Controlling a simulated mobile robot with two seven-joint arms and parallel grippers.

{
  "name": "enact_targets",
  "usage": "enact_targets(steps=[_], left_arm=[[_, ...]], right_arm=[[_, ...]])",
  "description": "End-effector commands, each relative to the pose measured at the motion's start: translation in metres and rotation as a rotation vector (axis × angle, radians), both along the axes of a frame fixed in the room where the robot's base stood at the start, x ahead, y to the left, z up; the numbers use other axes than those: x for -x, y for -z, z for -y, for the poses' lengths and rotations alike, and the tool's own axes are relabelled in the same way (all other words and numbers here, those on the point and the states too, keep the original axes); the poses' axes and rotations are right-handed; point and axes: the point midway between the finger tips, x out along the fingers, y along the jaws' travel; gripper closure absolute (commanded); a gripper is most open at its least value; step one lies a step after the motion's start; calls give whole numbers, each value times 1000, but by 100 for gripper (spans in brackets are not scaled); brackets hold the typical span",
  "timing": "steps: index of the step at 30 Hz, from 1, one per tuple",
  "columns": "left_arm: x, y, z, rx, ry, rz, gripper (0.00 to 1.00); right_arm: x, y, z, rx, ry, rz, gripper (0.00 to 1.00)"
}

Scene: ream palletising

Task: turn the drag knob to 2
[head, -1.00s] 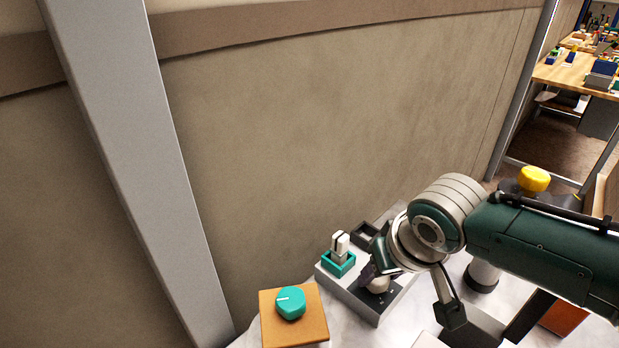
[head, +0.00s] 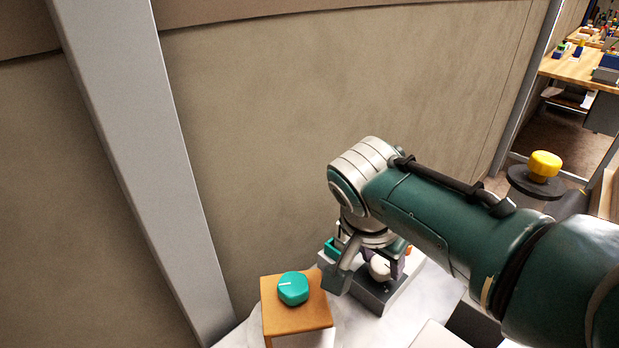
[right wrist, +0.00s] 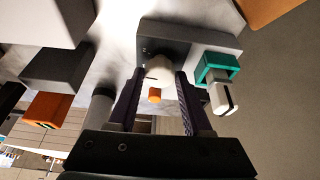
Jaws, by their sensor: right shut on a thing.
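My right gripper (head: 381,262) reaches down over a dark grey control box (head: 379,300) from the right. In the right wrist view, its two dark fingers (right wrist: 159,76) stand on either side of a white round knob (right wrist: 158,71) and are shut on it. The knob has a dark mark on its face, and an orange piece (right wrist: 155,95) shows in front of it. It also shows between the fingers in the head view (head: 380,268). I cannot read any numbers around the knob. My left gripper is not in view.
A teal knob (head: 293,288) with a white line sits on an orange box (head: 296,314) to the left. A teal-framed white switch (right wrist: 220,95) is beside the held knob. A grey post (head: 130,150) and beige wall stand behind. A yellow-topped button (head: 544,165) is at right.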

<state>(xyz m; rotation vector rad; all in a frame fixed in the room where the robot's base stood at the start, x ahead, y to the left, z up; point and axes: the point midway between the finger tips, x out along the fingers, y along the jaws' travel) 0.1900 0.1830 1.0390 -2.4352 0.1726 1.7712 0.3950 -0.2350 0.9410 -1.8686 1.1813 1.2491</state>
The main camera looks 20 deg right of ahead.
Motion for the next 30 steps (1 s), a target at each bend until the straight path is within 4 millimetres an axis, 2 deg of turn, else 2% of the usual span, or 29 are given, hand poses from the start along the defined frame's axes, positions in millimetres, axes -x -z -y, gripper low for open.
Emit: enact_targets(steps=[1,3,13,21,30], left_arm=[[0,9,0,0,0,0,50],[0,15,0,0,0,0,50],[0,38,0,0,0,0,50],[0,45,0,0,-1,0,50],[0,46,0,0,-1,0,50]], right_arm=[[-2,4,-1,-2,43,3,100],[-2,4,-1,-3,103,3,100],[-3,3,-1,-1,327,2,100],[-4,1,0,1,415,1,100],[-3,0,0,0,435,0,100]])
